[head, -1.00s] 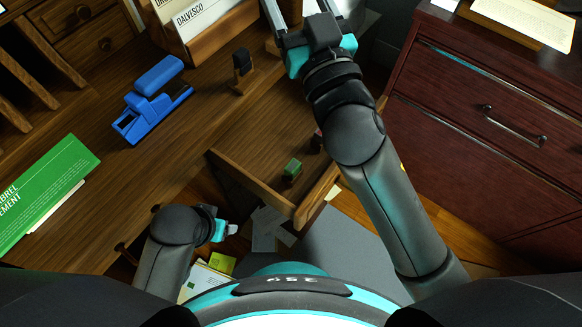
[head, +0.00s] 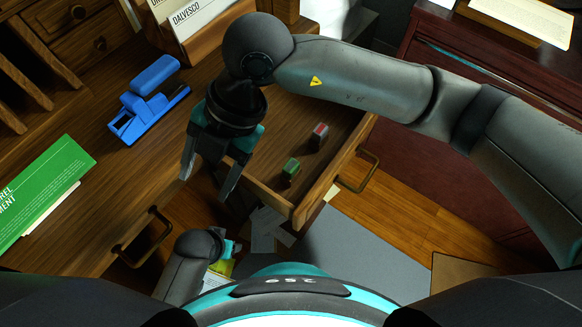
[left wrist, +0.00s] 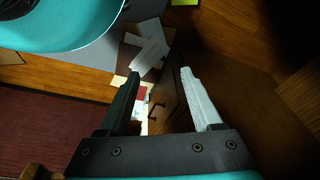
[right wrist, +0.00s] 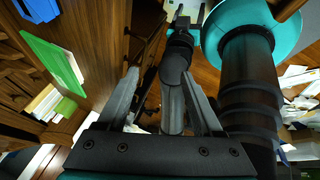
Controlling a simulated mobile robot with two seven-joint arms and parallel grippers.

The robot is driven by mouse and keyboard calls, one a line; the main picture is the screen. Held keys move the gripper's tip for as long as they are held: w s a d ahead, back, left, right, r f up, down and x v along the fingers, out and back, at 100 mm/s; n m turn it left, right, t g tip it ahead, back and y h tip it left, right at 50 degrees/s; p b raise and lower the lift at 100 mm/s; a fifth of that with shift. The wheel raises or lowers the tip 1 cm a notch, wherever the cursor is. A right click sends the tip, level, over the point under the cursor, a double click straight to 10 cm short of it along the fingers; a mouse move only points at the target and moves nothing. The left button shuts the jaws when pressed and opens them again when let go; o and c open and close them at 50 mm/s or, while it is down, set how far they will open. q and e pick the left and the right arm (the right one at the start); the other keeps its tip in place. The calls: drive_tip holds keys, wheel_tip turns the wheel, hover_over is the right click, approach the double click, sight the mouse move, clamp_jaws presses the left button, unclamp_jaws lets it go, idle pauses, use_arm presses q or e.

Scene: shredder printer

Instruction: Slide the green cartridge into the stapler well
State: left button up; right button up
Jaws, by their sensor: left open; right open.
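The green cartridge (head: 290,170) lies in the open drawer, near its front corner. The blue stapler (head: 150,100) stands on the desk to the left, its top raised. My right gripper (head: 208,186) is open and empty, left of the drawer, with its fingers pointing down; it also shows in the right wrist view (right wrist: 163,85). My left gripper (head: 232,248) is low beside my base, partly hidden in the head view. In the left wrist view it is open and empty (left wrist: 161,75).
A red and grey block (head: 319,135) is in the drawer behind the cartridge. The drawer's front wall (head: 330,185) stands out over the floor. A green book (head: 45,190) lies on the desk's left, and a card holder (head: 205,40) stands at the back.

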drive_tip(key=w+d+f+m+t+h, duration=0.2)
drive_tip(key=w+d+m+t+h, duration=0.15)
drive_tip(key=w+d+h, duration=0.45)
drive_tip(key=y+b, duration=0.2)
drive_tip(key=b, duration=0.2)
hover_over(291, 166)
drive_tip(key=shift+n+t, duration=0.25)
drive_tip(key=shift+t, duration=0.2)
drive_tip(key=f, duration=0.5)
drive_tip(key=s+a+f, duration=0.1)
drive_tip(key=f, duration=0.2)
drive_tip(key=shift+f, duration=0.3)
drive_tip(key=shift+w+d+f+b, duration=0.15)
drive_tip(key=shift+f+b, duration=0.1)
drive_tip(key=shift+f, duration=0.45)
drive_tip(key=shift+w+d+f+b, duration=0.1)
drive_tip(key=shift+f+b, duration=0.1)
drive_tip(key=shift+f, duration=0.45)
drive_tip(key=shift+w+d+f+b, duration=0.15)
drive_tip(key=shift+f+b, duration=0.3)
drive_tip(key=shift+f, duration=0.45)
drive_tip(key=shift+w+d+f+b, duration=0.1)
drive_tip(key=shift+f+b, duration=0.35)
drive_tip(key=shift+f, duration=0.45)
use_arm(q)
drive_tip(key=w+r+t, duration=0.2)
drive_tip(key=w+r, duration=0.1)
drive_tip(key=r, duration=0.8)
drive_tip(key=shift+w+d, duration=0.15)
drive_tip(key=shift+d, duration=0.25)
